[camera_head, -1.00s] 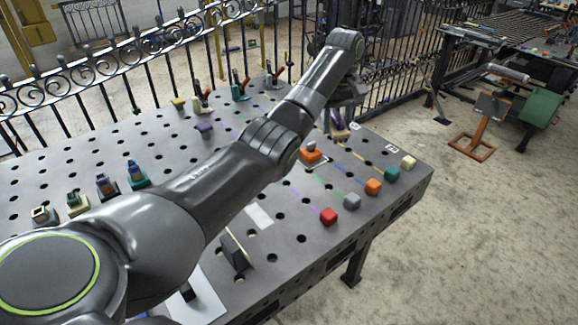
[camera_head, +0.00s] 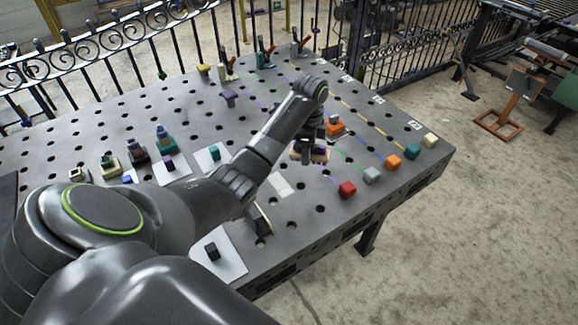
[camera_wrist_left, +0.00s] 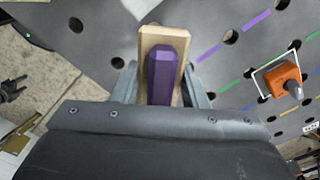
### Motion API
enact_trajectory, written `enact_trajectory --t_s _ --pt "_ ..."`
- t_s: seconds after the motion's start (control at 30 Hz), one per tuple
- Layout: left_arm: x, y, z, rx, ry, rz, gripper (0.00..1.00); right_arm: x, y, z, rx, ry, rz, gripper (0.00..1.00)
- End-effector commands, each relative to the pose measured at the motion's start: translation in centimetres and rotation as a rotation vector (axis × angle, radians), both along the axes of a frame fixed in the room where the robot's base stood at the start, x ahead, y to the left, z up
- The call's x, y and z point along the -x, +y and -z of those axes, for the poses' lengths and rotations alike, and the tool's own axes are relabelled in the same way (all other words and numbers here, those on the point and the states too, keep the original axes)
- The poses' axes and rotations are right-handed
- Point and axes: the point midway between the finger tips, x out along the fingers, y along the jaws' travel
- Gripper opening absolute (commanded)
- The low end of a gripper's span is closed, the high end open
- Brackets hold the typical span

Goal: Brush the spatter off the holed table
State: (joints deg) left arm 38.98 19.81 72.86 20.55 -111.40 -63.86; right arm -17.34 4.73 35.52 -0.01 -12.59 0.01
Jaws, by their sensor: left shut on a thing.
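My left gripper (camera_head: 308,146) is shut on a brush with a pale wooden body and a purple top. In the left wrist view the brush's purple part (camera_wrist_left: 167,78) sits between the fingers, in front of the wooden part (camera_wrist_left: 158,38). The brush is low over the right part of the grey holed table (camera_head: 200,112); I cannot tell whether it touches. Coloured dashes in purple, green, blue and orange run across the tabletop. I cannot make out the spatter for certain. My right gripper is not identifiable in these views.
An orange block with a knob (camera_head: 335,127) stands just right of the gripper. Red (camera_head: 347,189), grey (camera_head: 371,175), orange, teal and cream blocks line the right edge. Clamps (camera_head: 266,54) stand at the back. Pale plates with small blocks lie at the front.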

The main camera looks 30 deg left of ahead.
Motion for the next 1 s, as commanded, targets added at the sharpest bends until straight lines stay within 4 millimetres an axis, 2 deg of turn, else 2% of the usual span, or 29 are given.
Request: enact_trajectory --t_s 0.2,0.4,0.67,1.0 --pt "3.4 1.1 1.8 -0.004 -0.001 0.408 0.14 0.0 0.5 -1.0 -0.006 -0.001 0.002 0.62" --pt "5.6 1.6 2.9 -0.006 -0.001 0.671 0.14 0.0 0.6 -1.5 -0.008 -0.001 0.002 0.62" --pt "6.4 1.7 3.6 -0.006 -0.002 0.778 0.14 -0.1 0.5 -1.3 -0.006 -0.001 0.001 0.62" --pt "6.4 1.7 6.3 -0.006 -0.002 0.776 0.14 -0.2 0.1 1.6 -0.001 -0.002 0.0 0.62"
